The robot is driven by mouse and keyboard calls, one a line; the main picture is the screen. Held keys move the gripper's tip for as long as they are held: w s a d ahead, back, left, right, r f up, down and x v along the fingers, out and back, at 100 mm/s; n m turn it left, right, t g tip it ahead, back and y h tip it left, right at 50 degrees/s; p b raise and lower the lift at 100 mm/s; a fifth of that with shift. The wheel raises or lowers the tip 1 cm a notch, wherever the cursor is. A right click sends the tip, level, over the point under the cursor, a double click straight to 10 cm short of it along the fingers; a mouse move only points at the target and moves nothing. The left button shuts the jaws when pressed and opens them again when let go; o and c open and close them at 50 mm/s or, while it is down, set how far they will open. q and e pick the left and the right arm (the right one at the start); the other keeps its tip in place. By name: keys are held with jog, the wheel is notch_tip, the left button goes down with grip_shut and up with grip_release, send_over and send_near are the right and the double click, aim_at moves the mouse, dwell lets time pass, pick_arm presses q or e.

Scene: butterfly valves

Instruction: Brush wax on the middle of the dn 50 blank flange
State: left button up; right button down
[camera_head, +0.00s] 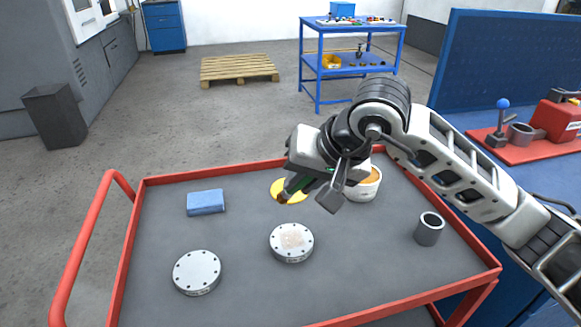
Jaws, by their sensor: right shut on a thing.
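My right gripper (335,185) is shut on a green-handled brush (298,186), held above the cart top. The brush's dark tip points down and left, in front of a yellow disc. A round grey blank flange (291,256) with bolt holes lies flat below and in front of the brush, apart from it. A pale tan patch covers its middle. A second, similar flange (197,272) lies to the left with a plain grey face. I cannot read a size on either. A white tub (362,191) with amber wax stands behind the gripper, partly hidden. My left gripper is out of view.
The red-rimmed cart top (330,290) also holds a blue sponge-like block (206,202), the yellow disc (288,190) and a grey hollow cylinder (428,232). The cart's front area is clear.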

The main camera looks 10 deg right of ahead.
jog(key=shift+w+a, duration=0.25)
jog(key=shift+w, duration=0.4)
jog(key=shift+s+f+b, duration=0.15)
jog(key=shift+f+b, duration=0.15)
notch_tip(320, 180, down, 3)
jog(key=shift+s+r+b, duration=0.15)
jog(key=shift+b, duration=0.6)
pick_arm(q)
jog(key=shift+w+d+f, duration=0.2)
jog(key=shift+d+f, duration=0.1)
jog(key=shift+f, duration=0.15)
pick_arm(e)
jog(key=shift+f, duration=0.65)
